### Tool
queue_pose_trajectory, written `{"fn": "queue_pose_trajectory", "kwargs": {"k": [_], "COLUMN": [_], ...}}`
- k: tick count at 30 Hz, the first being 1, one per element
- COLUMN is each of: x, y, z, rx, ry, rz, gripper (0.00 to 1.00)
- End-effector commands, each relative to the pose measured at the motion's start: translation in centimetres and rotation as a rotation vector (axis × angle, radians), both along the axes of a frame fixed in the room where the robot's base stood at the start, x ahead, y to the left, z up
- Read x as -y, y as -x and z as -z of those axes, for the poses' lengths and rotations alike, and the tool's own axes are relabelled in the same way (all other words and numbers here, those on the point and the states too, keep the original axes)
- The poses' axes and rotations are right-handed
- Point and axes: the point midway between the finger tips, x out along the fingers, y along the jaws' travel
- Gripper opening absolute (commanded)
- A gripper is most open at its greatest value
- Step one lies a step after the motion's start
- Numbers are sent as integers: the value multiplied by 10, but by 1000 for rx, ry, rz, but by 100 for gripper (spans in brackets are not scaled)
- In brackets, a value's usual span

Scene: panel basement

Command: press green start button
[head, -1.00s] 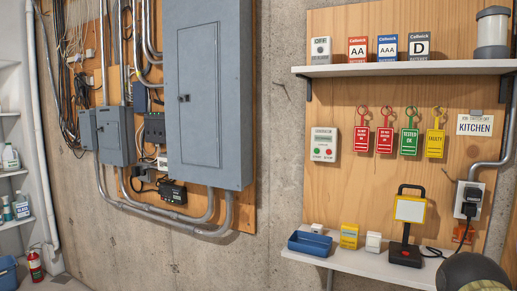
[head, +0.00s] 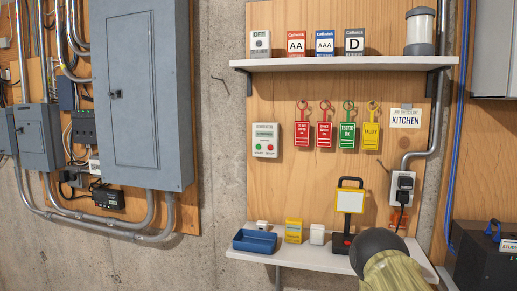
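A small pale control box (head: 265,140) is fixed to the plywood board, left of the hanging tags, in the head view. It carries a green button (head: 257,147) and a red button (head: 271,148) side by side near its bottom. Its lettering is too small to read surely. Nothing covers or touches the box. My gripper's fingers do not show. A dark rounded form with an olive ribbed part, which may be my arm, rises at the bottom right, below and to the right of the box.
An upper shelf (head: 345,64) with battery boxes juts out above the control box. A lower shelf (head: 315,257) holds a blue tray (head: 254,241), small boxes and a work lamp (head: 350,200). A grey electrical panel (head: 140,95) is on the left. The space before the box looks clear.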

Motion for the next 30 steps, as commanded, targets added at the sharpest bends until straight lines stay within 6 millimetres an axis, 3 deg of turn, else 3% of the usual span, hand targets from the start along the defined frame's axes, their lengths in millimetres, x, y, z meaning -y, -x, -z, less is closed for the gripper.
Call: {"fn": "queue_pose_trajectory", "kwargs": {"k": [1,6,30], "x": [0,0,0], "y": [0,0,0], "z": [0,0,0], "rx": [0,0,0], "ry": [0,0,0], "rz": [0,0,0], "gripper": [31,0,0]}}
